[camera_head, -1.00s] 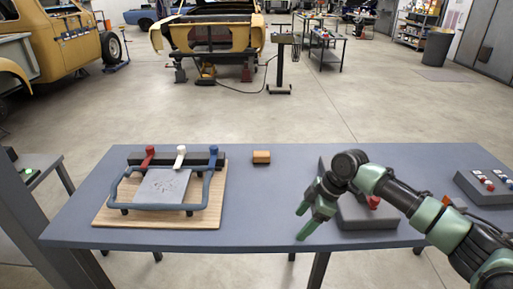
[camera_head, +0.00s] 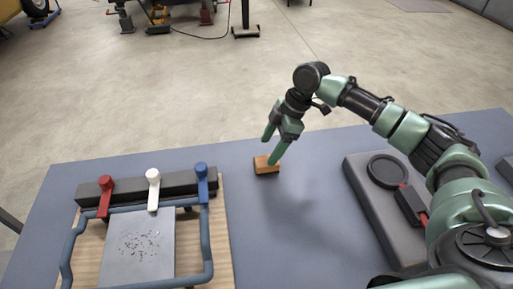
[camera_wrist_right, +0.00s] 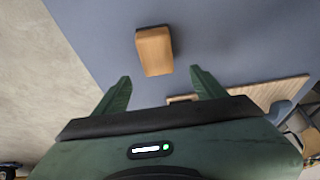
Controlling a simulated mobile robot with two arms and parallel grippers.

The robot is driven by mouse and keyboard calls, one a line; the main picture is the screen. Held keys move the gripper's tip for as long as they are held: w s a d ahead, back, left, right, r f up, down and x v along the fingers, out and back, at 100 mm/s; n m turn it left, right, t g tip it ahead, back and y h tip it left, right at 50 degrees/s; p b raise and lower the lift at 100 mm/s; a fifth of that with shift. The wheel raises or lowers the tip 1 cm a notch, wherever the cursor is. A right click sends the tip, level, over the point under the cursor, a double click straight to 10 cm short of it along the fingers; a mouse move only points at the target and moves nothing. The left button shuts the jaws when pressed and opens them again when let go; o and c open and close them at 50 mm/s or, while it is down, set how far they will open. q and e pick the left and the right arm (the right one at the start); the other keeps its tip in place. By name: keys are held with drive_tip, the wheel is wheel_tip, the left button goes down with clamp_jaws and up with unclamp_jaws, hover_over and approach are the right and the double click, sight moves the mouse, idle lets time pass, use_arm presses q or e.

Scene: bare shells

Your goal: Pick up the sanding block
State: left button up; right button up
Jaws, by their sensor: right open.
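The sanding block (camera_head: 266,164) is a small orange-brown block lying on the blue-grey table near its far edge. In the right wrist view the block (camera_wrist_right: 154,51) lies ahead of the fingertips, roughly between their lines and apart from them. My right gripper (camera_head: 272,148) is open and empty, pointing down above the block in the head view. Its two green fingers also show in the right wrist view (camera_wrist_right: 160,80). In the head view one fingertip overlaps the block's picture, so part of the block is hidden. My left gripper is not in view.
A wooden board (camera_head: 219,281) with a blue tubular frame (camera_head: 208,250), a grey plate (camera_head: 138,250) and red, white and blue levers stands at left. A grey box (camera_head: 375,215) with a black ring lies right of the block. The table (camera_head: 290,235) between them is clear.

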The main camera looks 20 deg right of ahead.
sight(261, 161)
drive_tip(key=shift+w+a+f, duration=0.1)
drive_tip(key=shift+w+f, duration=0.1)
drive_tip(key=shift+f, duration=0.05)
drive_tip(key=shift+s+a+f+p, duration=0.1)
drive_tip(key=shift+a+f+p, duration=0.15)
drive_tip(key=shift+f, duration=0.3)
drive_tip(key=shift+s+a+f+p, duration=0.1)
drive_tip(key=shift+a+f+p, duration=0.15)
drive_tip(key=shift+f, duration=0.25)
drive_tip(key=x, duration=0.2)
drive_tip(key=p+x, duration=0.1)
drive_tip(key=x, duration=0.1)
drive_tip(key=shift+w+d, duration=0.1)
drive_tip(key=shift+w, duration=0.2)
drive_tip(key=shift+f, duration=0.35)
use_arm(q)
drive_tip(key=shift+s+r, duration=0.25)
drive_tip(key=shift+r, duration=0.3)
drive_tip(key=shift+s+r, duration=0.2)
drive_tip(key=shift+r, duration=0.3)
use_arm(e)
drive_tip(key=c, duration=1.5)
